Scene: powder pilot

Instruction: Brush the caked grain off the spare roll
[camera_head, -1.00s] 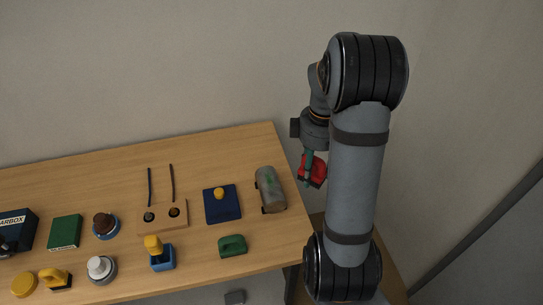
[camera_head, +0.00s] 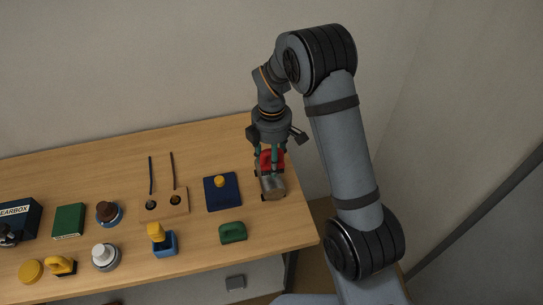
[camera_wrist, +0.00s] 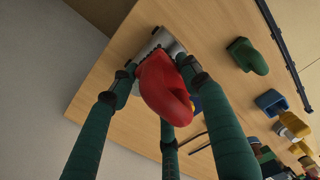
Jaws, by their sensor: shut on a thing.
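The spare roll is a grey cylinder (camera_head: 273,188) lying near the right end of the table. Its upper part is hidden behind my gripper and the red brush. My gripper (camera_head: 268,156) is over the roll, its green fingers shut on the red brush (camera_head: 271,160). In the wrist view the red brush (camera_wrist: 165,88) sits between the green fingers, with a grey part of the roll (camera_wrist: 158,42) just beyond it. I cannot tell whether the brush touches the roll. The caked grain cannot be made out now.
Left of the roll is a blue pad with a yellow knob (camera_head: 222,194). A green handled block (camera_head: 232,232) stands in front. Further left are a wooden holder (camera_head: 165,205) with two dark rods and several other items. The table's right edge is close to the roll.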

